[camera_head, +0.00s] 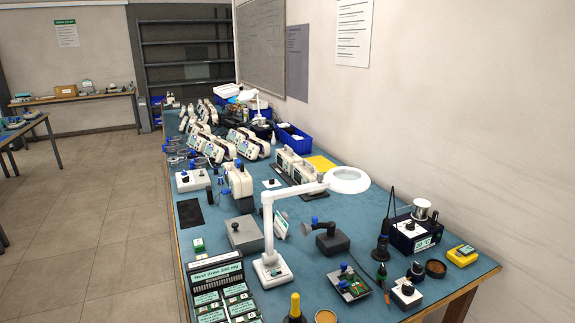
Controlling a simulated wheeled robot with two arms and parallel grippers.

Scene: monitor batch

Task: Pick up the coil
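A silver, spool-like cylinder (422,209) stands on top of a dark blue soldering station (413,234) at the right of the bench. It is the only thing I see that looks like a coil, but it is too small to be sure. Smaller brown round pieces (436,268) lie nearer the front edge, and I cannot tell if one is a coil. Neither of my grippers is in view.
The blue-topped bench (200,215) runs along the right wall. A white magnifier lamp (268,225) stands mid-bench. A black rack of cards (222,287), a circuit board (350,284) and a yellow-handled tool (295,306) are near the front. Tiled floor (90,230) at left is clear.

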